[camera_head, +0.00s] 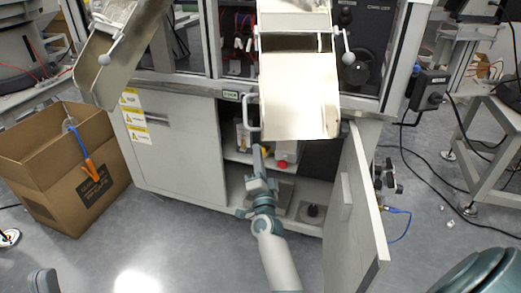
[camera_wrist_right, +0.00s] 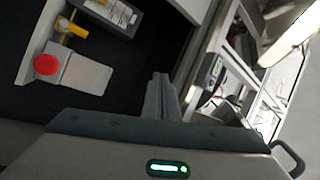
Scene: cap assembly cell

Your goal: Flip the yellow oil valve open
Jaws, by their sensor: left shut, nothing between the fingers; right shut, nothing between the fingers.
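The yellow oil valve (camera_wrist_right: 70,27) shows at the upper left in the right wrist view, with a red round knob (camera_wrist_right: 46,65) below it. In the head view the red knob (camera_head: 281,164) is inside the open cabinet, and a small yellow-orange patch (camera_head: 265,150) beside it may be the valve. My right gripper (camera_head: 257,150) is shut and empty at the cabinet opening; its fingers (camera_wrist_right: 160,92) point into the cabinet, apart from the valve and to its right in the wrist view. Only a grey tip of my left gripper (camera_head: 42,280) shows at the bottom left, shut and away from the cabinet.
The cabinet door (camera_head: 358,205) stands open to the right of my right arm. A raised metal flap (camera_head: 298,95) hangs out above the opening. A cardboard box (camera_head: 65,165) with an orange-handled tool stands at the left. The floor in front is clear.

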